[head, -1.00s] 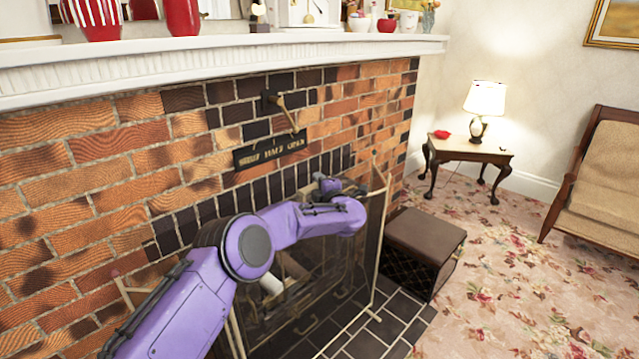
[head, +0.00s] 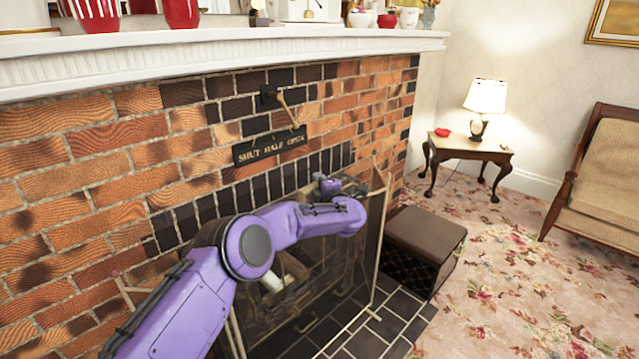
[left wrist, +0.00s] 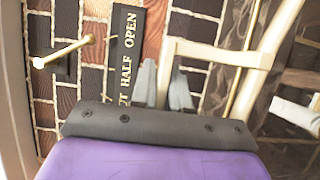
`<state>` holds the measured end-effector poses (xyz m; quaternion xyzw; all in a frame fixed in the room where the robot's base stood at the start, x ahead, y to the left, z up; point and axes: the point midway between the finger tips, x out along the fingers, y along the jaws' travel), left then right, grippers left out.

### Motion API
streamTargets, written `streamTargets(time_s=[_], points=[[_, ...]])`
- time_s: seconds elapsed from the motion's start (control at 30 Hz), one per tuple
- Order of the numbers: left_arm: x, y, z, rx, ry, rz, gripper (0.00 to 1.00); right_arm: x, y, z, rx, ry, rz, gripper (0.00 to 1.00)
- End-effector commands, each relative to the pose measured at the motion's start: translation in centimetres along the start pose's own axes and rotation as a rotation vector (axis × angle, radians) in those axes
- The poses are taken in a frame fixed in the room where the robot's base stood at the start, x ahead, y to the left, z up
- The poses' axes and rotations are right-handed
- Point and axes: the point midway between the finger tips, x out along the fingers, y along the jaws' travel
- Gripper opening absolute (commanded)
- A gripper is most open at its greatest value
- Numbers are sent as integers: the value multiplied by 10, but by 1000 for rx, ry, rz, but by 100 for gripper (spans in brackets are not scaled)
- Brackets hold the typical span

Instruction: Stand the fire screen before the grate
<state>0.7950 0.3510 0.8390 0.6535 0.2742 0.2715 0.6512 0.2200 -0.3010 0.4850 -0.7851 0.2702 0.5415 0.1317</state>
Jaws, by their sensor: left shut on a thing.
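The fire screen (head: 375,262) has a pale brass-coloured frame and a see-through panel. It stands upright on the dark hearth tiles, across the fireplace opening. My left gripper (head: 328,187) is at its top edge, its fingers partly hidden by my purple arm. In the left wrist view my left gripper (left wrist: 164,82) is shut on the end of a pale top bar of the fire screen (left wrist: 215,53). The grate is dim behind the panel and hard to make out; a pale log-like piece (head: 271,284) shows there. My right gripper is not in view.
A brown box seat (head: 425,238) stands close to the right of the screen. A damper lever (head: 287,108) and lettered plate (head: 270,148) are on the brick above. The white mantel (head: 230,68) overhangs. A side table (head: 468,150) and armchair are farther right; the carpet between is clear.

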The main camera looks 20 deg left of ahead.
Motion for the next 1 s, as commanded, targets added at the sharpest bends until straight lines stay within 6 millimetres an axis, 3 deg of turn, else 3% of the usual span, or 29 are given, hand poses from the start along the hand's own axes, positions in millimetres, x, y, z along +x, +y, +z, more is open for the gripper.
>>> streamTargets(time_s=[0.77,0.8,0.87,1.0], points=[[-1,4,0,-4,0,9,0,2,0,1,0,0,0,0],[-1,4,0,-4,0,9,25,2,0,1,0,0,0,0],[-1,3,0,-3,0,8,45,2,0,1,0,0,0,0],[-2,1,-1,-2,0,5,45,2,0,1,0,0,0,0]])
